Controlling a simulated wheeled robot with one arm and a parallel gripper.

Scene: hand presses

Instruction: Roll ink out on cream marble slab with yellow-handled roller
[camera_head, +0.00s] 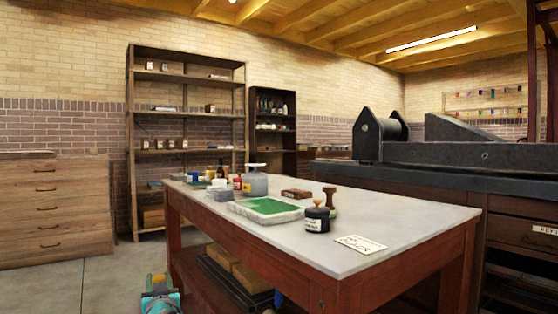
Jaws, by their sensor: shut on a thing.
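A pale, marbled slab (292,217) lies on the light tabletop, near its middle. A flat green layer (265,205) covers most of its top, leaving a pale border. Its tone is close to cream. I do not make out a yellow-handled roller anywhere in this view. My gripper is not clearly seen, and whatever it holds is hidden from this view.
A heavy press (440,150) stands behind right. The tabletop's right part is bare.

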